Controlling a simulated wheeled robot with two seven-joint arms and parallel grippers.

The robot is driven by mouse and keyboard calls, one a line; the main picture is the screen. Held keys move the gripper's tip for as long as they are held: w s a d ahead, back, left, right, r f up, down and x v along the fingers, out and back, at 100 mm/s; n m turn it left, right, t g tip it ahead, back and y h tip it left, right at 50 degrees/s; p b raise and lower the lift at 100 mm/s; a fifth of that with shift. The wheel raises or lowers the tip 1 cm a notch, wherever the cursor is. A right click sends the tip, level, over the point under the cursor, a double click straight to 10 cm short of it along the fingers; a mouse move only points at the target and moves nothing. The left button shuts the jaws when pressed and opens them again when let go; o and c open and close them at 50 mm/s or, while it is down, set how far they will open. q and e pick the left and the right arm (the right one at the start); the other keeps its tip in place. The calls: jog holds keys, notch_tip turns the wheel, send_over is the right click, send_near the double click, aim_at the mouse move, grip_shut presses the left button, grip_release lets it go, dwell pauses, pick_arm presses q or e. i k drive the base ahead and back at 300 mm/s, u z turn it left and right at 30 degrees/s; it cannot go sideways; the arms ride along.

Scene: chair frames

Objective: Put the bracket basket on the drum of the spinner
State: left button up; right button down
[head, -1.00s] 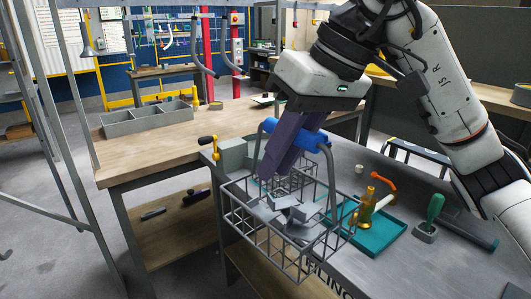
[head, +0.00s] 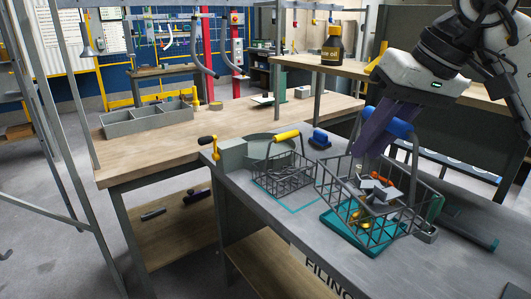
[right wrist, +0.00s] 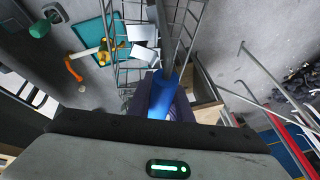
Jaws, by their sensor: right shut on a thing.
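My right gripper (head: 375,148) is shut on the blue handle (head: 388,121) of a wire basket (head: 402,222) that holds grey angled brackets (head: 378,192). The basket hangs tilted over the teal tray at the right of the grey bench. In the right wrist view the blue handle (right wrist: 162,95) lies between the purple fingers, with the brackets (right wrist: 142,48) beyond. The spinner seems to be the grey-green housing (head: 232,154) with a yellow-handled crank and a round drum (head: 270,147), partly hidden behind another basket. My left gripper is not in view.
A second wire basket with a yellow handle (head: 287,135) stands on a teal-outlined square beside the drum. A blue-topped object (head: 320,138) sits behind it. A teal tray (head: 345,237) with tools lies under the held basket. A grey divided bin (head: 135,123) stands on the wooden bench.

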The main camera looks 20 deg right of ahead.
aim_at(266, 151)
jog(key=i, duration=2)
